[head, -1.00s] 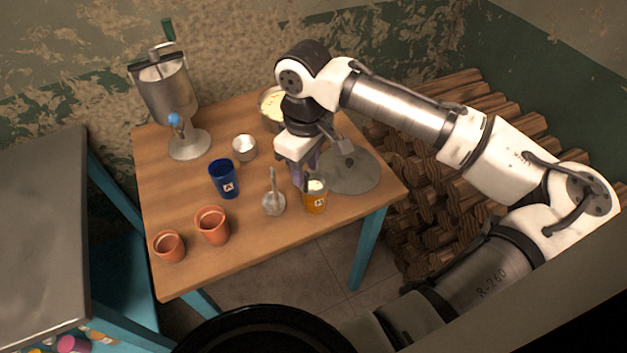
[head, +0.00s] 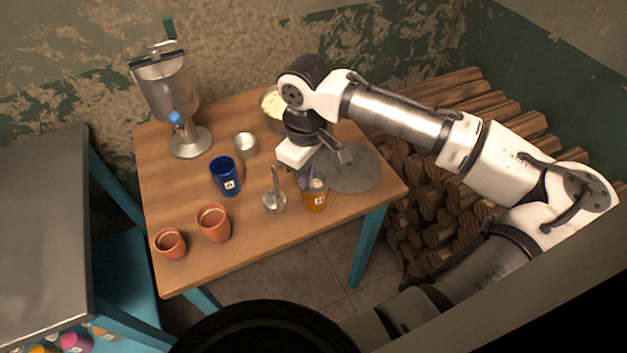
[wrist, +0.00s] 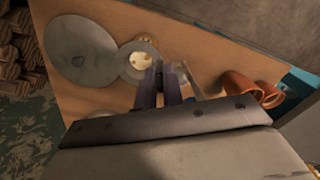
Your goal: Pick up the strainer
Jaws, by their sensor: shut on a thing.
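My gripper (wrist: 161,85) has its two purple fingers closed close together over the table. In the head view my gripper (head: 304,180) is at the left rim of an orange cup (head: 315,200). What looks like the strainer, a grey round piece (wrist: 128,51) with a pale centre, shows just beyond the fingertips in the wrist view. The fingers appear shut on its thin handle, mostly hidden between them. The round piece appears over or in the cup; I cannot tell whether it touches.
A ladle-like utensil (head: 274,202) with an upright handle stands just left of my gripper. A blue cup (head: 224,178), two clay pots (head: 213,224) and a small metal cup (head: 245,146) are further left. A flat grey disc (head: 362,172) lies right. A metal separator (head: 165,95) stands at the back left.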

